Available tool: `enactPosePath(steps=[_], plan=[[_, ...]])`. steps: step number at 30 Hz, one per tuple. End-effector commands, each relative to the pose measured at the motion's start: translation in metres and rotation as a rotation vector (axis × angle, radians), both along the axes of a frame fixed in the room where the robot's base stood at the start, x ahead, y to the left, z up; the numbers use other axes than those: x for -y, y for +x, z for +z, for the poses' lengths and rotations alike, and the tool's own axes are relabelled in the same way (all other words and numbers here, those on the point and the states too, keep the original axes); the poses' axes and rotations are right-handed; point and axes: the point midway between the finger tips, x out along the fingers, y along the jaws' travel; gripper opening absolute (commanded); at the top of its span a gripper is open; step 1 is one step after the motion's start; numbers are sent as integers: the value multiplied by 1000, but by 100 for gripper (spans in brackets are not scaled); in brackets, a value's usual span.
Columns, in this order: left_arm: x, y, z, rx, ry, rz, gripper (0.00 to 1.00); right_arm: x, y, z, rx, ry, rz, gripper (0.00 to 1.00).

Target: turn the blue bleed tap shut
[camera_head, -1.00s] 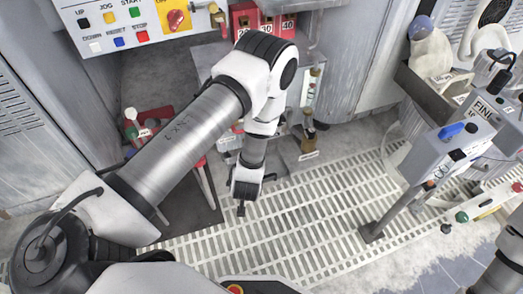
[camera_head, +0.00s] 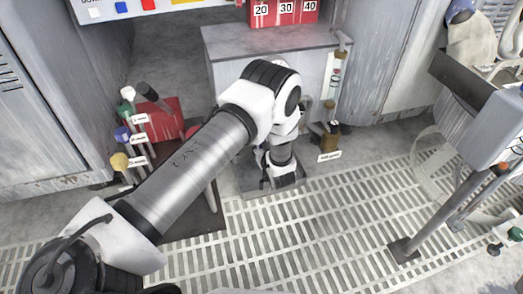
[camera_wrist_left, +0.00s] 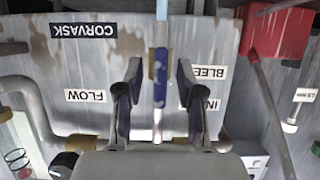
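The blue bleed tap (camera_wrist_left: 160,70) shows in the left wrist view as a narrow blue bar in line with an upright pipe, in front of a worn grey panel. BLEED, FLOW and CORVASK labels appear upside down on that panel. My left gripper (camera_wrist_left: 158,82) is open, with one dark finger on each side of the blue bar and a visible gap to each. How far the bar is in depth, I cannot tell. In the head view my left gripper (camera_head: 265,182) is low above the floor, mostly behind its wrist; the tap is hidden there. My right gripper is not in view.
A red block marked 20, 30, 40 (camera_head: 283,12) sits on a grey cabinet (camera_head: 228,42). Several coloured-knob levers stand by a red box (camera_head: 168,110) at left. A post (camera_head: 440,215) stands at right. The slatted floor (camera_head: 330,220) is open in front.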

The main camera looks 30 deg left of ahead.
Motion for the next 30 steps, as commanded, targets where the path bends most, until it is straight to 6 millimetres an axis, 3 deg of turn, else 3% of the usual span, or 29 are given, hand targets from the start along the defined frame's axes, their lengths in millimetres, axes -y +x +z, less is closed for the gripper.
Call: enactPosePath(steps=[5, 8, 9, 20, 30], plan=[[0, 0, 1, 0, 0, 0, 38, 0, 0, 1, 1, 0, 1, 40], [0, 0, 1, -1, 1, 0, 2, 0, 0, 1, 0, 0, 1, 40], [0, 0, 1, -1, 1, 0, 0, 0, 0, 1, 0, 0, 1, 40], [0, 0, 1, -11, 10, -1, 0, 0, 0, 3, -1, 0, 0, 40], [1, 1, 3, -123, 105, 0, 0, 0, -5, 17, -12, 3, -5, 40]])
